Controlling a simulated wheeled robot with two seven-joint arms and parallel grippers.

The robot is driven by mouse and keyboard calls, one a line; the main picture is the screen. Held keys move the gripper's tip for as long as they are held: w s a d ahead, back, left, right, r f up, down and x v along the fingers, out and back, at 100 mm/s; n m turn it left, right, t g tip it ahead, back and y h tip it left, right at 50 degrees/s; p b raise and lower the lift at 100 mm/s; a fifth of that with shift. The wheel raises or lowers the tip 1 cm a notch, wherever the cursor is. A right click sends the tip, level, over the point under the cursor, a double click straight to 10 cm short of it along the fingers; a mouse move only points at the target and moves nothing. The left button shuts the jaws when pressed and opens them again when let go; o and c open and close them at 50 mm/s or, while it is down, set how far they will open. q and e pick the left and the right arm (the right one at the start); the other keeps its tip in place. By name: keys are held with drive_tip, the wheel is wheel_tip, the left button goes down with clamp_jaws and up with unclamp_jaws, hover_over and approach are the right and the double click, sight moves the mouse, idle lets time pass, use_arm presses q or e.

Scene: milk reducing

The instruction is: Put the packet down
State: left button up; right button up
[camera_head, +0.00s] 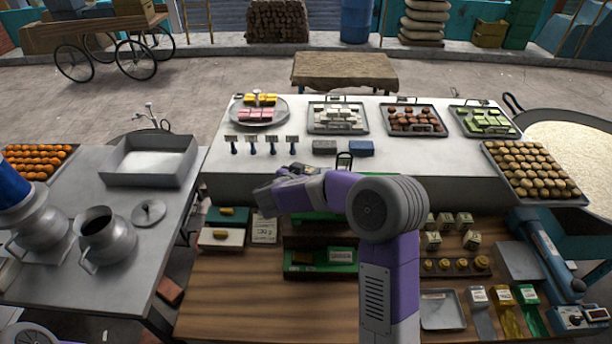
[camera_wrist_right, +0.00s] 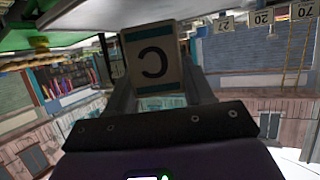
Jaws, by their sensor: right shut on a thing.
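My right gripper (camera_head: 268,196) is over the near edge of the white counter, at the end of my purple and grey arm. In the right wrist view the gripper (camera_wrist_right: 157,78) is shut on a packet (camera_wrist_right: 152,56). The packet is cream with dark green bands and a dark letter that looks like a C. It sits between the two fingers. In the head view I cannot make out the held packet; the gripper and arm hide that area. My left gripper is not in view.
Similar small cream and green packets (camera_head: 432,241) stand on the wooden worktop (camera_head: 240,300) at right. A green box (camera_head: 320,262) and a printed card (camera_head: 264,229) are below the gripper. Trays of sweets (camera_head: 337,118) line the white counter. The front-left worktop is clear.

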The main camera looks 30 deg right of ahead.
drive_tip(key=shift+w+f, duration=0.1)
drive_tip(key=shift+f, duration=0.55)
drive_tip(key=shift+f, duration=0.1)
drive_tip(key=o, duration=1.1)
drive_tip(key=shift+f, duration=0.1)
drive_tip(key=shift+c, duration=0.2)
drive_tip(key=shift+r, duration=0.3)
drive_tip(key=v, duration=1.2)
drive_tip(key=shift+b, duration=0.35)
drive_tip(key=shift+f, duration=0.1)
